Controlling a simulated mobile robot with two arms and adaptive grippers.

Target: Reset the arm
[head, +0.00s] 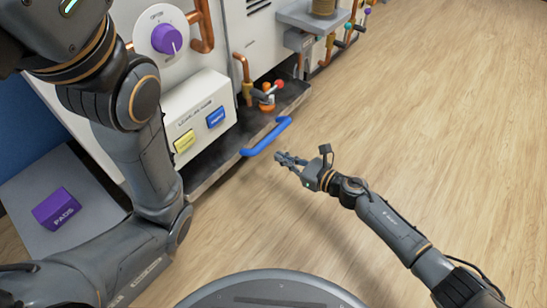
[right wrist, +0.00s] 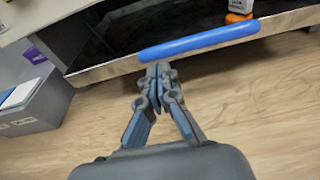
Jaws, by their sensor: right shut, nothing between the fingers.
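My right gripper (head: 280,157) is shut and empty in the head view, a little to the right of a blue bar handle (head: 266,136) on the front edge of the machine's low dark shelf. In the right wrist view the closed fingers (right wrist: 158,75) point toward the blue handle (right wrist: 200,43); whether they touch it is hard to tell there, but the head view shows a gap. My left arm crosses the left side of the head view; its gripper is out of the frame.
The machine panel carries a purple knob (head: 167,40), a yellow button (head: 185,141) and a blue button (head: 216,117). An orange valve (head: 267,98) stands on the shelf. A purple box (head: 57,208) lies on a grey surface at left. The wooden floor (head: 440,110) at right is clear.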

